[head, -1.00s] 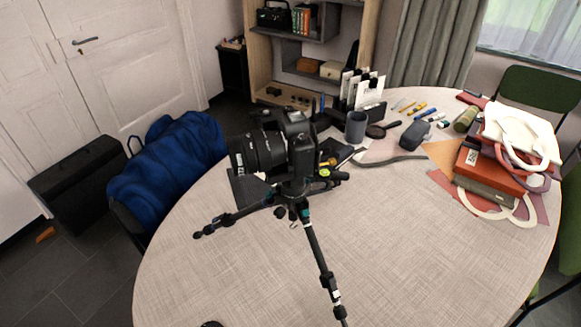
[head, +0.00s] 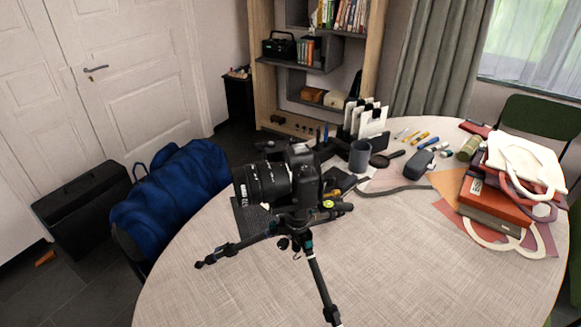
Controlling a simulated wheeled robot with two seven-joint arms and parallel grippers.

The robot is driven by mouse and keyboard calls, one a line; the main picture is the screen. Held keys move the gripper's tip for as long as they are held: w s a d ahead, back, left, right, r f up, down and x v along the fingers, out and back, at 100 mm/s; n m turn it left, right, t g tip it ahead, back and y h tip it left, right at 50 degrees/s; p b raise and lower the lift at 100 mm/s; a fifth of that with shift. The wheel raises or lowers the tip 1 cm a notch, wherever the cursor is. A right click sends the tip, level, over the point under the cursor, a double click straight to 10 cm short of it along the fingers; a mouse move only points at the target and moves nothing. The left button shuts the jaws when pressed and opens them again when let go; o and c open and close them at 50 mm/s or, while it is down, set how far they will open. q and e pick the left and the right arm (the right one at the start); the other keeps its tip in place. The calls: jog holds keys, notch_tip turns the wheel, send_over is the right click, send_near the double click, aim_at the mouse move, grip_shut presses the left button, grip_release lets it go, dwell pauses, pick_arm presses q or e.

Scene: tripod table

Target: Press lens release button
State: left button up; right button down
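A black camera (head: 304,177) is mounted on a tripod (head: 316,272) that stands on the round table (head: 400,270). Its lens (head: 262,182) points left. The lens release button is too small to make out in the head view. Neither of my grippers is in view.
A grey cup (head: 359,156), a card holder (head: 369,121), a grey case (head: 419,164) and several pens lie behind the camera. Red boxes and bags (head: 497,200) are stacked at the right. The front of the table is clear.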

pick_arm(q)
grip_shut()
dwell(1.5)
